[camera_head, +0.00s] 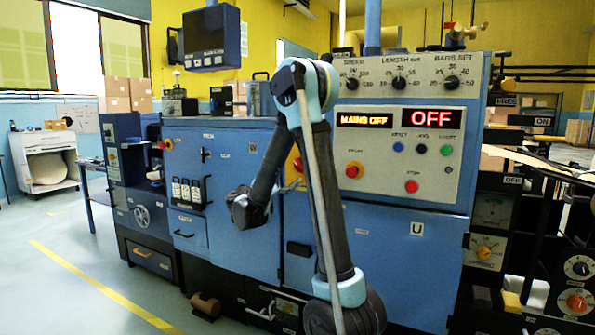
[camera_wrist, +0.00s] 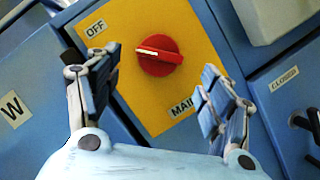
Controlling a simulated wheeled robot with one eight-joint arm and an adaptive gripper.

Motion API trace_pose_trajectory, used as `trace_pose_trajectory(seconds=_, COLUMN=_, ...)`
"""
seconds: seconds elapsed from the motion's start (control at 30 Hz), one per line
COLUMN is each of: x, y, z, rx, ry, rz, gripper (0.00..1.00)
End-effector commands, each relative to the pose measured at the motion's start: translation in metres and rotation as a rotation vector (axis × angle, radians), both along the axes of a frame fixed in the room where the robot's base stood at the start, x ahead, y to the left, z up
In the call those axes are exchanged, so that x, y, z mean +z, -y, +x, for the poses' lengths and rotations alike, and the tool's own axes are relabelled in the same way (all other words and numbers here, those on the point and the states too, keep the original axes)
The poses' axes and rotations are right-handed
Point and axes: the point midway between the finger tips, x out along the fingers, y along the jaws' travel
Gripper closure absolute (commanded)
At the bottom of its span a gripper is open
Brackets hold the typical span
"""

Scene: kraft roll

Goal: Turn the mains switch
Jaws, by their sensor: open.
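The mains switch is a red rotary knob (camera_wrist: 160,56) on a yellow plate (camera_wrist: 140,92) in the wrist view. A white mark lies on the left end of its handle, on the side of the OFF label (camera_wrist: 97,27). A partly hidden label starting "MAI" (camera_wrist: 182,105) is below right. My gripper (camera_wrist: 159,70) is open, one finger on each side of the knob in the picture; I see no contact. In the head view my arm covers most of the yellow plate, and the gripper fingers are not clear there.
The machine's display reads MAINS OFF (camera_head: 365,120), and a second display reads OFF (camera_head: 432,118). A red stop button (camera_head: 354,170) is right of my arm. In the wrist view a dark handle (camera_wrist: 310,122) is at the right edge. Floor at left is clear.

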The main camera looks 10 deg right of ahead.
Motion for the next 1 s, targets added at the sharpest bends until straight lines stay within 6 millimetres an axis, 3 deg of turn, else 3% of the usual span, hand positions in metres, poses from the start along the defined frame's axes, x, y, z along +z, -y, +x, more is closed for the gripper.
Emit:
trace_pose_trajectory(seconds=0.2, x=0.010, y=0.028, z=0.020, rx=-0.003, ry=-0.001, rz=-0.001, gripper=0.27)
trace_pose_trajectory(seconds=0.4, x=0.016, y=0.044, z=0.033, rx=-0.001, ry=0.000, rz=0.001, gripper=0.27)
trace_pose_trajectory(seconds=0.83, x=0.018, y=0.051, z=0.038, rx=0.000, ry=0.000, rz=0.000, gripper=0.27)
trace_pose_trajectory(seconds=0.87, x=0.018, y=0.051, z=0.038, rx=0.000, ry=0.000, rz=0.000, gripper=0.29)
trace_pose_trajectory(seconds=1.0, x=0.018, y=0.050, z=0.038, rx=0.000, ry=0.000, rz=0.000, gripper=0.61)
